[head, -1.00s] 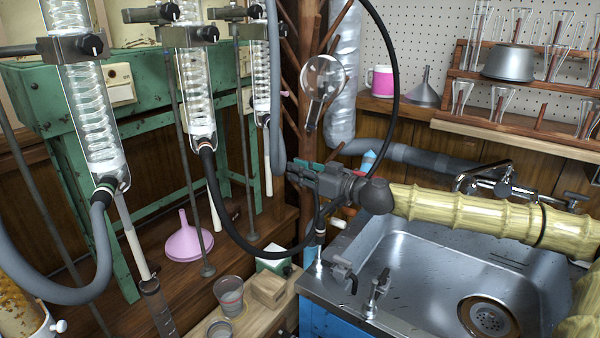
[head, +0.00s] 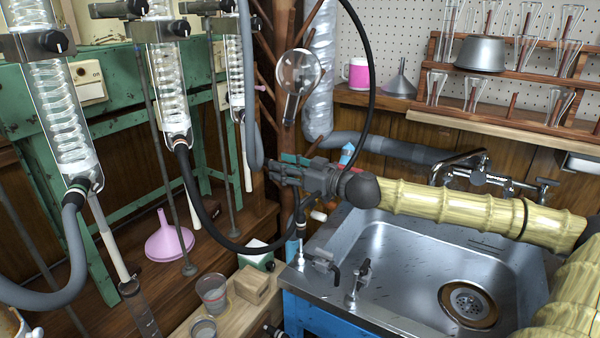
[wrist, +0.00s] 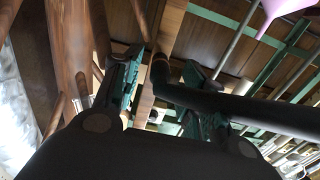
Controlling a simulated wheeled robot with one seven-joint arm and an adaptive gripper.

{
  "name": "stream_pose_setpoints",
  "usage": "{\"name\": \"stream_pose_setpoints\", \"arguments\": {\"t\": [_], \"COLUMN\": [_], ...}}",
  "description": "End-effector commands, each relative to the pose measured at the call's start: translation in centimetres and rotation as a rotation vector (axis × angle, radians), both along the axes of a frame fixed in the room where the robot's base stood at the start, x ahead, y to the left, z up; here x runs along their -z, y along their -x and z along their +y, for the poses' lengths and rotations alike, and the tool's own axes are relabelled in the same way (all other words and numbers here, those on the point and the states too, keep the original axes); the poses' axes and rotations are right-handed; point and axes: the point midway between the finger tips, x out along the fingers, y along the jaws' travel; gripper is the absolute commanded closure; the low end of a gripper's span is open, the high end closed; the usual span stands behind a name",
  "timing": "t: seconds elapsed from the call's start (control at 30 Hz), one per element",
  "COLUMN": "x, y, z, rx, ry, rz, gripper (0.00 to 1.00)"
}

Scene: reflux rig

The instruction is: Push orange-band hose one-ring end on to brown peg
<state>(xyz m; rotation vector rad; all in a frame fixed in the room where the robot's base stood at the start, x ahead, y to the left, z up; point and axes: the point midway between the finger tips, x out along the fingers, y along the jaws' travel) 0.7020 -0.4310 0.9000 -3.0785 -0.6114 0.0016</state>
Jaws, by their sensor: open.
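A black hose (head: 205,219) hangs from the middle glass condenser (head: 170,90), with a small copper-orange band (head: 178,143) at its top. It loops down and runs right toward the sink's back corner. My gripper (head: 279,174) is open beside the brown post, left of the sink. In the wrist view a black hose (wrist: 240,108) comes in from the right and bends up between my open fingers (wrist: 158,88); I cannot tell if they touch it. Its ring marks are not readable. Brown pegs (head: 266,86) stick out of the post; I cannot tell which is the task's peg.
The steel sink (head: 400,262) lies below my arm, with taps (head: 358,280) at its front left. Grey hoses (head: 72,255) hang from the other condensers.

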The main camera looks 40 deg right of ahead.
Motion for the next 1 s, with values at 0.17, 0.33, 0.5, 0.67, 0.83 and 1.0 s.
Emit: {"name": "stream_pose_setpoints", "arguments": {"t": [0.17, 0.33, 0.5, 0.67, 0.83, 1.0], "x": [0.1, 0.2, 0.1, 0.1, 0.1, 0.1], "y": [1.1, 1.9, 2.6, 3.4, 4.2, 4.8], "z": [-0.4, -0.7, -1.2, -1.5, -1.8, -2.1], "rx": [0.000, -0.001, 0.000, 0.000, 0.000, -0.001], "ry": [-0.001, -0.001, -0.002, -0.001, -0.002, -0.001], "rz": [0.000, 0.002, 0.001, 0.001, 0.001, 0.000], "gripper": [0.58, 0.58, 0.58, 0.58, 0.58, 0.58]}}
